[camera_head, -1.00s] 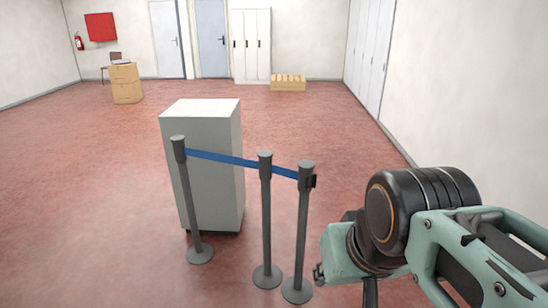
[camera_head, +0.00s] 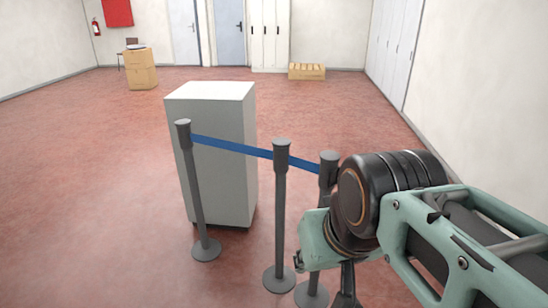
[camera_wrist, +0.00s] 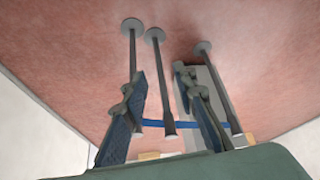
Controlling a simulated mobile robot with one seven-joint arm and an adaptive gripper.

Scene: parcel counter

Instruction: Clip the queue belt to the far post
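Three dark grey posts stand on the floor in the head view: a left post (camera_head: 195,195), a middle post (camera_head: 280,215) and a right post (camera_head: 328,168). The blue queue belt (camera_head: 230,145) runs from the left post's head past the middle one to the right one. In the head view only a dark part of the gripper (camera_head: 346,288) shows, low beside the right post.
A pale grey box-shaped counter (camera_head: 210,150) stands just behind the belt. Open red floor lies left of the posts; a white wall (camera_head: 470,90) is at right.

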